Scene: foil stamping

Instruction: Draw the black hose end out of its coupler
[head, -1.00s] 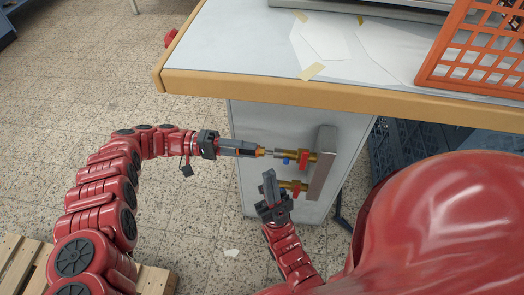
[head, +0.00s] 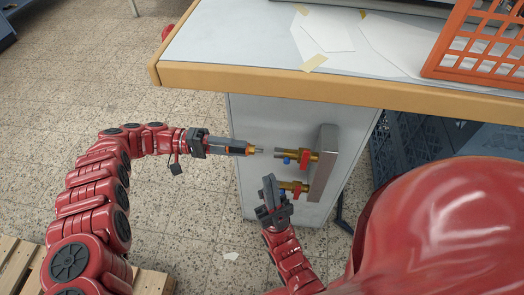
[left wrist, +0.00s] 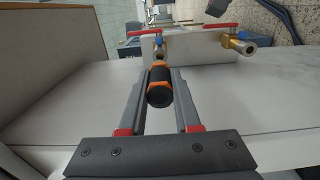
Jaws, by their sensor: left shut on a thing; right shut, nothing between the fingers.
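My left gripper (head: 240,149) is shut on the black hose end (left wrist: 160,88), a black cylinder with orange bands. Its metal tip points right, toward the upper coupler (head: 284,152). In the head view a small gap shows between tip and coupler, roughly in line. In the left wrist view the hose end lies between the fingers, with the brass valve (left wrist: 159,41) straight beyond it. My right gripper (head: 268,184) is shut and empty, pointing up just left of the lower valve (head: 292,187); I cannot tell if it touches.
Both brass valves, with red handles, sit on a grey block (head: 323,165) on the cabinet side (head: 250,120). A wood-edged worktop (head: 260,78) overhangs above. An orange crate (head: 470,60) stands on it at right. A pallet (head: 25,265) lies at lower left. Tiled floor is open at left.

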